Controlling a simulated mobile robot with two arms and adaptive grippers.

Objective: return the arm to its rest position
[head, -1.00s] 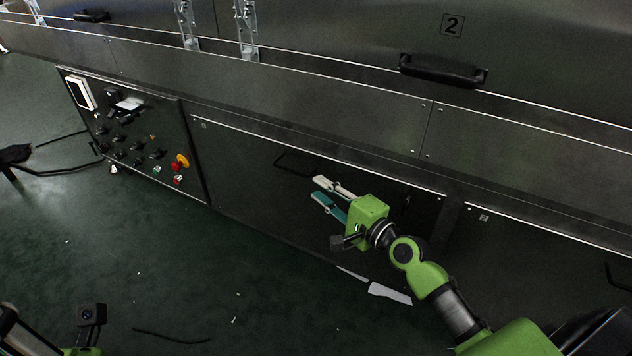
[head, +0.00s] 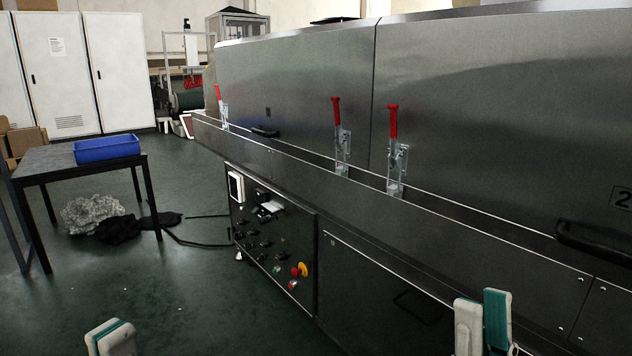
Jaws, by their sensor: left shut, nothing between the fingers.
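My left gripper (head: 112,338) shows at the bottom left edge of the head view. Only its white fingertips with a teal strip show, pressed together with nothing between them. My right gripper (head: 483,322) is at the bottom right, in front of the dryer's lower panels. Its two white and teal fingers stand upright, slightly apart, and nothing shows between them. Both arms behind the fingers are out of the picture.
The steel tunnel dryer (head: 300,75) runs along the right, with red-handled clamps (head: 392,145) and a black handle (head: 597,242). Its control panel (head: 270,240) faces the open green floor. A table (head: 40,165) with a blue bin (head: 106,148) stands left.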

